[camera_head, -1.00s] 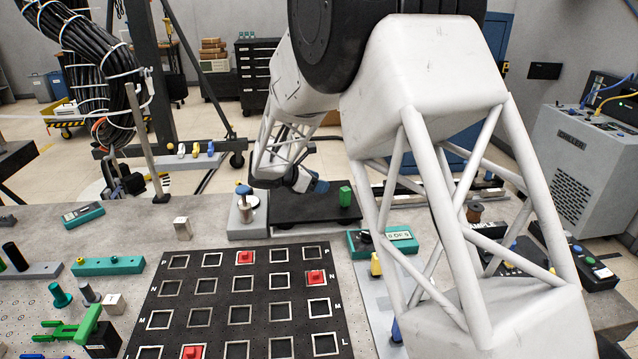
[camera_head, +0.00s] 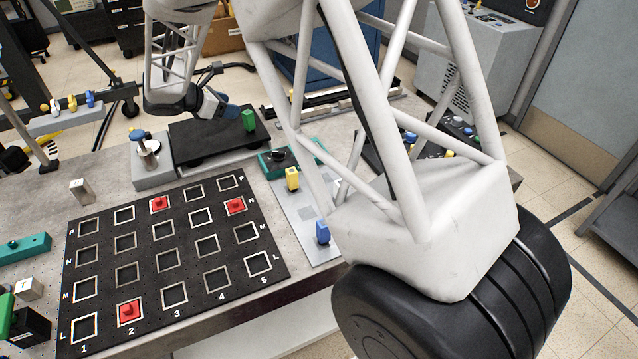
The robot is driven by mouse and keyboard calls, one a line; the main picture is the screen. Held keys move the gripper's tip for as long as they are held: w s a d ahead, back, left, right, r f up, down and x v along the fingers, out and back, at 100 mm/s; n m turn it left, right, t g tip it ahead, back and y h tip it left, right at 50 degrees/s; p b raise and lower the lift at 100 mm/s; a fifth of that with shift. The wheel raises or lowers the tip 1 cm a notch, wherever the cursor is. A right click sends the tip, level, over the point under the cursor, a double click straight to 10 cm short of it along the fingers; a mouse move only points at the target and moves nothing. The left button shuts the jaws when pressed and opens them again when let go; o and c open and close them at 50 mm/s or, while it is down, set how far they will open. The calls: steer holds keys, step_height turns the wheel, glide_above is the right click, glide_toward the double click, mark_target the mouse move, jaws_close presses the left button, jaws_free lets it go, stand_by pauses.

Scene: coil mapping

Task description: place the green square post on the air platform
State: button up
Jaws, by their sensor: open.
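The green square post (camera_head: 248,120) stands upright on the black flat air platform (camera_head: 192,150), near its right end. My gripper (camera_head: 219,106), with blue fingers, is just left of the post at the platform's back edge. It is open and appears empty, with a small gap between it and the post. The fingertips are small in this view, and their exact height above the platform is hard to tell.
A black lettered and numbered grid board (camera_head: 190,290) with red pieces lies in front of the platform. A metal post with a blue cap (camera_head: 145,150) stands at its left.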

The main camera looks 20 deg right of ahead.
steer(key=s+d+r+m+g+y, duration=0.1)
steer(key=s+d+r+m, duration=0.2)
steer(key=s, duration=0.4)
steer(key=s+d+r+m+g+y, duration=0.1)
steer(key=s+d+r+m+y, duration=0.2)
steer(key=s, duration=0.4)
steer(key=s+r+m+t+y, duration=0.1)
steer(key=s+r+m+y, duration=0.2)
steer(key=s+m, duration=1.1)
steer(key=s+y, duration=0.3)
steer(key=s, duration=1.6)
steer(key=shift+y, duration=0.3)
